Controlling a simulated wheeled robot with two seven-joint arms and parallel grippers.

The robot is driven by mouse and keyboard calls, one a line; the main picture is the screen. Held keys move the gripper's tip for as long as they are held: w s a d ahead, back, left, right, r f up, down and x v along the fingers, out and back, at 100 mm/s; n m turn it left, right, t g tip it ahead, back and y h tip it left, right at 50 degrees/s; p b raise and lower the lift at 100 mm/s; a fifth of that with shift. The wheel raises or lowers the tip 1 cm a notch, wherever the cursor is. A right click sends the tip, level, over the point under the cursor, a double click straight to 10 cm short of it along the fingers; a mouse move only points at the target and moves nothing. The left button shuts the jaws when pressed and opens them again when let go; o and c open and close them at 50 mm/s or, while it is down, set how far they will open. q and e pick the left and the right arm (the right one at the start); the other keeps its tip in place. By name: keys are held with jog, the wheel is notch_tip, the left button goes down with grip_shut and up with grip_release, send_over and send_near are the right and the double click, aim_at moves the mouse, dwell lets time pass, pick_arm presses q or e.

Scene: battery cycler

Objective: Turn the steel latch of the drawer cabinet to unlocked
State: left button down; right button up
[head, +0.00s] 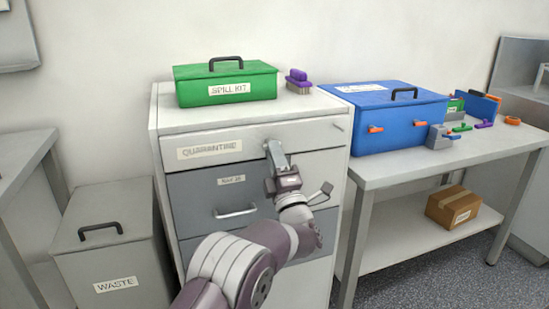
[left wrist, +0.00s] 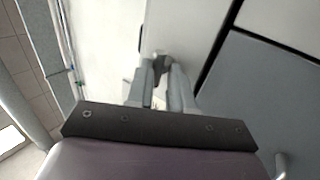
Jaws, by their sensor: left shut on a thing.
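The white drawer cabinet (head: 318,250) stands at the middle of the head view. Its white top drawer, labelled QUARANTINE (head: 209,148), and the grey drawer below it (head: 195,210) are closed. My left gripper (head: 275,152) is against the cabinet front, right of the QUARANTINE label. In the left wrist view its fingers (left wrist: 162,72) are shut on a small steel piece, the latch (left wrist: 160,57). The fingers hide most of the latch, so I cannot tell its exact angle. My right gripper is not in view.
A green spill kit (head: 225,84) and a purple brush (head: 298,82) sit on the cabinet. A grey waste bin (head: 110,250) stands to its left. A workbench (head: 400,170) to its right bears a blue case (head: 400,122). A cardboard box (head: 452,207) is on the shelf.

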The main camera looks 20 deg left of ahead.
pick_arm(q)
jog(key=shift+r, duration=0.65)
jog(key=c, duration=1.1)
grip_release()
jog(key=shift+s, duration=0.1)
jog(key=shift+c, duration=0.2)
jog(key=shift+f, duration=0.15)
jog(key=shift+f, duration=0.15)
jog(key=v, duration=1.2)
jog(key=shift+f+p, duration=0.25)
jog(key=shift+p, duration=0.1)
jog(key=shift+d, duration=0.1)
